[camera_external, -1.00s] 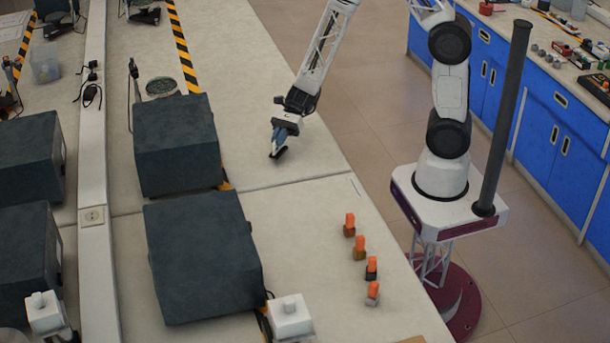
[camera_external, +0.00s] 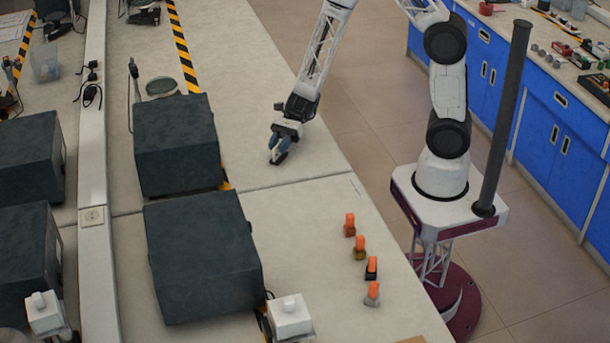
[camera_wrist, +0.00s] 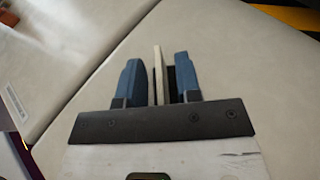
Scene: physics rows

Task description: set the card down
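The card (camera_wrist: 159,75) shows in the wrist view as a thin, pale, upright strip, seen nearly edge-on. It stands between the two blue fingers of my gripper (camera_wrist: 160,78), with a narrow gap on each side. My gripper looks open around it. Dark patches lie beside the card between the fingers; I cannot tell whether they are shadow or a part. In the external view my gripper (camera_external: 278,154) points down, low over the pale bench (camera_external: 310,235). A small dark shape is at its fingertips there, and the card is not clear.
Two dark grey boxes (camera_external: 178,143) (camera_external: 204,255) stand left of my gripper. Several small orange-topped pieces (camera_external: 359,246) stand in a row towards the bench's right edge. A seam crosses the bench just nearer than my gripper. The bench around the gripper is clear.

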